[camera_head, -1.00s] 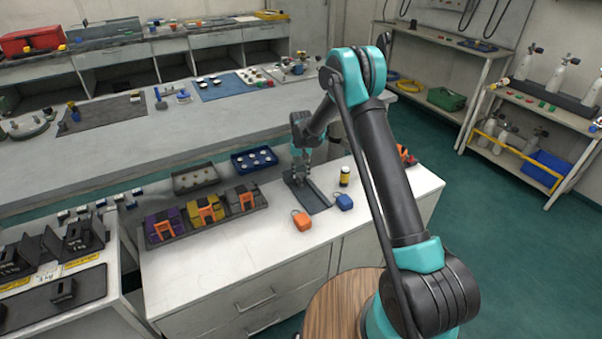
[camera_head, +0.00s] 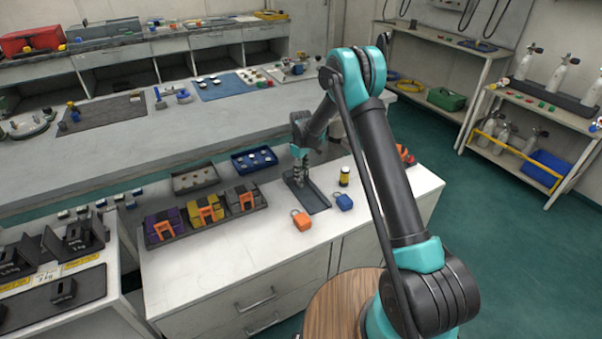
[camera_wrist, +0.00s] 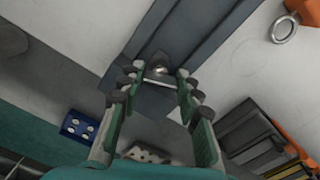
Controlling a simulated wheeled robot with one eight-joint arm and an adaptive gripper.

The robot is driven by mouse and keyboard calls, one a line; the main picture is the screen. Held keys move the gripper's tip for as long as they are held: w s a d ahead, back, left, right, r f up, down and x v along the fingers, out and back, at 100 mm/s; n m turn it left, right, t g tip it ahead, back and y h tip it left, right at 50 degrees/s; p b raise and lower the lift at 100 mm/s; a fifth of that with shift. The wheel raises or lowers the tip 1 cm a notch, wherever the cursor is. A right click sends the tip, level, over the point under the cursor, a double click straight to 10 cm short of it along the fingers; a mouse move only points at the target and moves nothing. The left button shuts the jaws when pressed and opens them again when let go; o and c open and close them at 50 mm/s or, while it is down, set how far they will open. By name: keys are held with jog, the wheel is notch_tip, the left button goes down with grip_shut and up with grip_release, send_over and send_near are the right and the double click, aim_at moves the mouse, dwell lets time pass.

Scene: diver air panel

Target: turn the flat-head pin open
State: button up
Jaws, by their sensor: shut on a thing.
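My gripper (camera_head: 298,178) points down over a dark grey panel (camera_head: 319,203) on the white-topped cabinet. In the wrist view, my gripper (camera_wrist: 158,82) has its fingertips on both ends of a thin, light flat piece, which I take to be the flat-head pin (camera_wrist: 160,83). A small shiny round part and a dark pointed piece show just beyond it. The panel (camera_wrist: 195,35) runs under the fingers as a dark grey strip. The pin is too small to make out in the head view, and its exact angle is hard to tell.
An orange padlock-like block (camera_head: 303,220) and a blue one (camera_head: 344,202) lie near the panel. A rack of purple, yellow and grey blocks (camera_head: 205,213) and a blue tray (camera_head: 254,161) are at left.

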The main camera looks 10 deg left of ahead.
jog(key=n, duration=1.2)
jog(key=shift+f+n, duration=0.1)
jog(key=shift+n, duration=0.3)
jog(key=n, duration=0.6)
jog(key=shift+n, duration=3.6)
jog(key=o, duration=1.2)
jog(key=shift+c, duration=0.2)
